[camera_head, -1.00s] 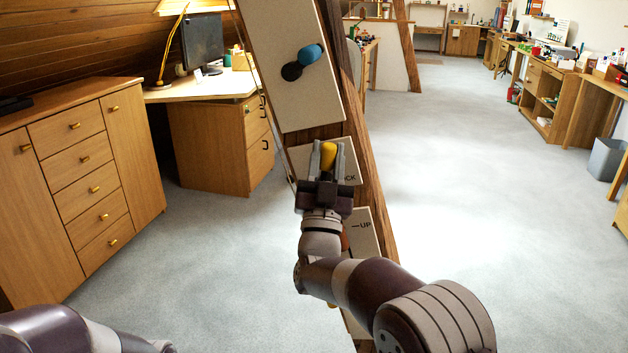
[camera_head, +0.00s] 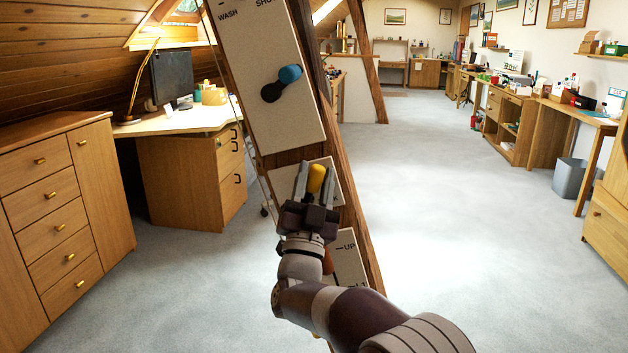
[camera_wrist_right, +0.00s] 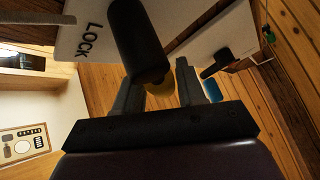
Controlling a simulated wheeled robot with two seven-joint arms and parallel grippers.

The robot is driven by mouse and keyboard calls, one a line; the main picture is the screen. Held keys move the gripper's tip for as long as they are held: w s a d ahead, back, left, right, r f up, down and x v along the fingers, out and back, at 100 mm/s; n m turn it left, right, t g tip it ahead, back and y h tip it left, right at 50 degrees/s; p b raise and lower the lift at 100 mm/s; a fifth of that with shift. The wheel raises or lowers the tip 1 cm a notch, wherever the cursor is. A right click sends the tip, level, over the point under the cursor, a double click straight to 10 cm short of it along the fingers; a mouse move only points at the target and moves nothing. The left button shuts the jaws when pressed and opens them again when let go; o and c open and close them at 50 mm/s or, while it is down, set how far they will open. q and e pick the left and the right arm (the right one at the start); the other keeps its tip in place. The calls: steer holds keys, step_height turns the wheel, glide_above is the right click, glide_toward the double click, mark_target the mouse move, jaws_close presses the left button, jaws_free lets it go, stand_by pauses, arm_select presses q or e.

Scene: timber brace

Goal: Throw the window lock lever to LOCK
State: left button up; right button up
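The lock lever's yellow knob (camera_head: 317,178) sits between the two fingers of my right gripper (camera_head: 316,184), over a pale plate (camera_head: 334,176) on the slanted timber. In the right wrist view the word LOCK stands on that plate (camera_wrist_right: 78,48), beside a dark cylindrical lever part (camera_wrist_right: 138,40). The yellow knob shows there (camera_wrist_right: 161,86), partly hidden behind the dark part, between the spread fingers of my right gripper (camera_wrist_right: 162,90). Whether both fingers press on the knob is unclear. The gripper covers most of the lettering in the head view. My left gripper is out of view.
Above, a larger panel (camera_head: 262,100) carries a blue-ended lever (camera_head: 289,75) and the words WASH and SHUT, the latter cut off. A drawer cabinet stands left; open floor lies right.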

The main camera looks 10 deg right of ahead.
steer(key=p+v, duration=0.1)
steer(key=v, duration=1.1)
steer(key=shift+s+f, duration=0.2)
steer(key=shift+f, duration=0.05)
